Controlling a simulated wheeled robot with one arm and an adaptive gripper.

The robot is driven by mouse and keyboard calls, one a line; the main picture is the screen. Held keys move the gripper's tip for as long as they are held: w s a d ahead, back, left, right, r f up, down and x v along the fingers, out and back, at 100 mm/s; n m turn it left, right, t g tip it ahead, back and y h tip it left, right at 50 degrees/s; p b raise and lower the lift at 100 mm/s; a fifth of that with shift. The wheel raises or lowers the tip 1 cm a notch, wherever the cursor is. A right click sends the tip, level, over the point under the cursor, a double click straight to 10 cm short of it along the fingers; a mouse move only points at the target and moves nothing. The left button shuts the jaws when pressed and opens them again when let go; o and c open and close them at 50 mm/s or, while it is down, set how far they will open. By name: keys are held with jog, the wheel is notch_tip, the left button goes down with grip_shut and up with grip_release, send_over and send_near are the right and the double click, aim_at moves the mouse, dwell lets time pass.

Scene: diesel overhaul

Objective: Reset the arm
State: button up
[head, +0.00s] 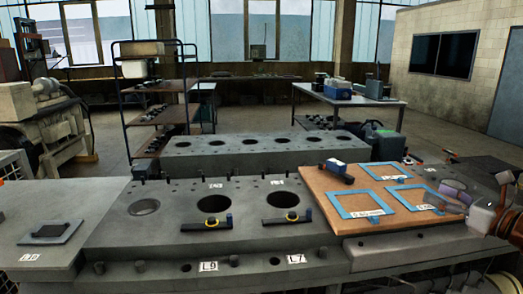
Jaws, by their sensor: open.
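My arm comes in at the right edge, over the right end of the bench. My gripper (451,195) is at its end, above the brown board (383,228) near a blue square frame. It looks empty, and its fingers are small and blurred. The board carries several blue frames (360,205) with white labels. A small blue and white block (336,166) and a dark piece stand at the board's back left.
Left of the board is a grey engine block (150,235) with open bores and two dark bars with yellow rings (211,223). A second block (250,152) lies behind. A shelf rack (160,115) and a loaded table (345,98) stand farther back. Open floor lies between them.

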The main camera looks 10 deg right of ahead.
jog(key=w+f+m+h+b, duration=0.2)
jog(key=w+m+h+b, duration=0.1)
jog(key=w+m+h, duration=0.75)
notch_tip(320, 180, down, 5)
jog(key=s+a+m+g+b, duration=0.1)
jog(key=m+g, duration=0.2)
jog(key=m, duration=0.6)
jog(key=s+a+f+m+g+y+b, duration=0.3)
jog(key=s+a+f+m+g+b, duration=0.2)
jog(key=s+a+f+m+g, duration=1.4)
jog(key=s+a+f+m+t+y+b, duration=0.1)
jog(key=s+a+f, duration=0.2)
jog(key=s+a, duration=0.5)
jog(key=s+a+f+t+y, duration=0.1)
jog(key=s+a+f, duration=0.1)
jog(key=s+a, duration=0.6)
notch_tip(320, 180, up, 18)
jog(key=s+d+t+p, duration=0.1)
jog(key=d+p, duration=0.1)
jog(key=p, duration=1.4)
jog(key=shift+f, duration=0.25)
jog(key=shift+s, duration=0.1)
